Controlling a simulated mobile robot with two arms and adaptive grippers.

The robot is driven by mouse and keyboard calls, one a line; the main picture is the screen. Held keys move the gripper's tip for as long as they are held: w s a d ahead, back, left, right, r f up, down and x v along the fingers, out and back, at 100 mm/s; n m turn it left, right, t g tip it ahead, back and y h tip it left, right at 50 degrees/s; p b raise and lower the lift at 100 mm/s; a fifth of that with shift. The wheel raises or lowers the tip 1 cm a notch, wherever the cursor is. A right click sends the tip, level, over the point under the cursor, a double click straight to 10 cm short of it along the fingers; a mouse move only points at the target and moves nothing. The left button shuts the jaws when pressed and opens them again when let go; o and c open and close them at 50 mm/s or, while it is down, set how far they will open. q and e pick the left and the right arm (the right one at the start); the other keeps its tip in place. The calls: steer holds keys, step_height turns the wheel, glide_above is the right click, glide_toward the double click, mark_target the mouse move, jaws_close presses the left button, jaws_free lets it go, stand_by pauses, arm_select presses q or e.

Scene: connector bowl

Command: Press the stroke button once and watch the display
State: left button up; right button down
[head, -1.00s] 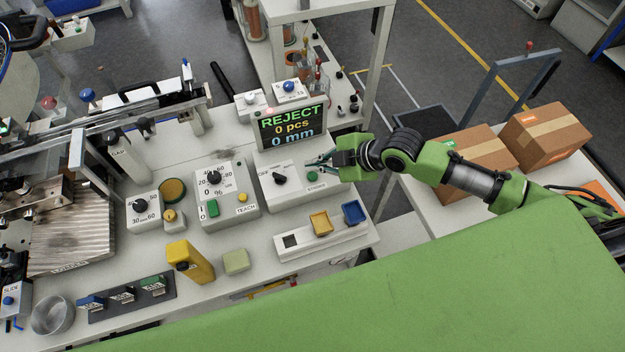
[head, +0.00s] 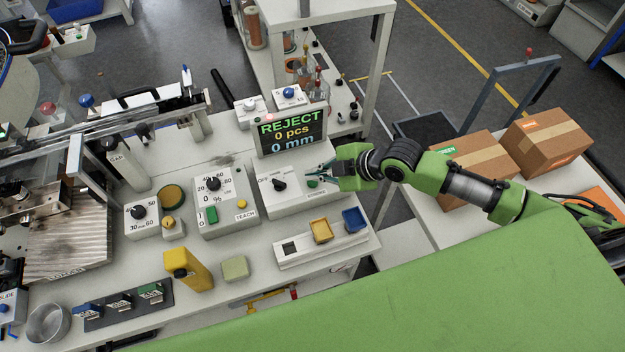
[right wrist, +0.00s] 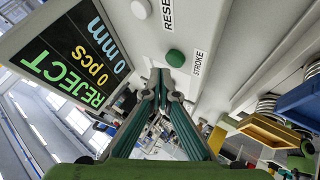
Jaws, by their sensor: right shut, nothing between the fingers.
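The green stroke button (head: 313,184) sits on the sloped white control box (head: 290,200), right of a black rotary knob (head: 279,184). In the right wrist view the round green button (right wrist: 175,58) lies beside the STROKE label. My right gripper (head: 310,171) is shut and empty, with its tips close to the button; I cannot tell whether they touch it. The tips (right wrist: 164,76) also show just below the button in the right wrist view. The display (head: 291,130) reads REJECT, 0 pcs, 0 mm; it also shows in the right wrist view (right wrist: 72,50). My left gripper is out of view.
A white tray (head: 290,262) with a yellow bin (head: 321,231) and a blue bin (head: 354,219) stands in front of the control box. A dial box with a TEACH button (head: 241,203) is to its left. Cardboard boxes (head: 545,141) stand at right.

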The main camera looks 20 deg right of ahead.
mark_target(315, 183)
stand_by(0.6)
steer(key=shift+f, duration=0.4)
steer(key=shift+f+b, duration=0.5)
steer(key=shift+f, duration=0.1)
stand_by(0.7)
steer(key=shift+r+p, duration=0.9)
steer(key=shift+r, duration=0.1)
step_height(315, 183, up, 5)
steer(key=p, duration=0.4)
steer(key=shift+p, duration=0.3)
